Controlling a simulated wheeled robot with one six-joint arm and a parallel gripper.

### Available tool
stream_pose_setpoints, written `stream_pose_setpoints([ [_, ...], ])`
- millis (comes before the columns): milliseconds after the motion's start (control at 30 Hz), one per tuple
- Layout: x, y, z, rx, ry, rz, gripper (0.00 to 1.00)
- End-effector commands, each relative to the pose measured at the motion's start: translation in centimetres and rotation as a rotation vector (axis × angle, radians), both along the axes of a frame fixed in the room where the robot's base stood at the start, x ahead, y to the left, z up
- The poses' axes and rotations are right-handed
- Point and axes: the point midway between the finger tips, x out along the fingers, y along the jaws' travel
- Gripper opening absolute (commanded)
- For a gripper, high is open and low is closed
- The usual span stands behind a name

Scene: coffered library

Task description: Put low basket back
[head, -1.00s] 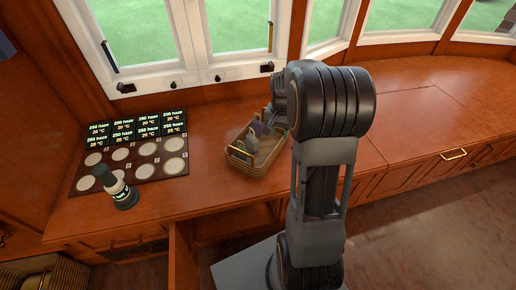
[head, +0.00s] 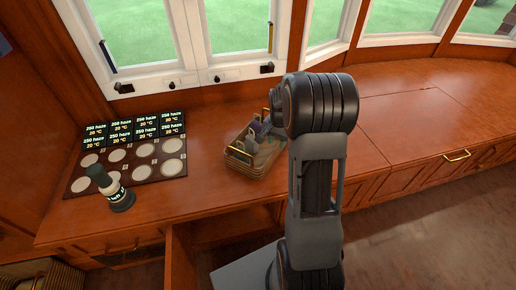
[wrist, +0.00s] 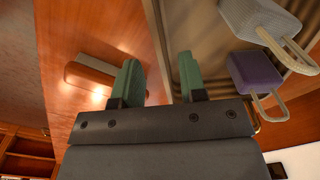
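The low basket (head: 240,163) stands on the wooden counter below the window, with a handle at its near left end. In the wrist view its ribbed inside (wrist: 195,22) fills the upper right. It holds a purple block with a loop (wrist: 256,72) and a grey block with a loop (wrist: 262,22). My gripper (wrist: 159,78) is open with two green fingers apart. In the wrist view the basket's edge runs between the fingers, the right finger over its inside. I see nothing gripped; contact is unclear. In the head view my arm hides part of the basket.
A dark panel (head: 80,187) with round pale discs and lit labels lies to the left. Window frames rise behind the counter. The counter (head: 410,100) at the right is clear.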

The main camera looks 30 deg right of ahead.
Motion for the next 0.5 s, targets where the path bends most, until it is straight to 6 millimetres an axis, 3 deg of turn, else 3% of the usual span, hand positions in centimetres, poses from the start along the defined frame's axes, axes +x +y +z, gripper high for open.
stream_pose_setpoints([
  [333, -0.1, 0.0, -4.4, 0.001, 0.002, 0.0, 0.38],
  [500, -0.1, 0.0, -5.0, 0.0, 0.0, 0.0, 0.38],
])
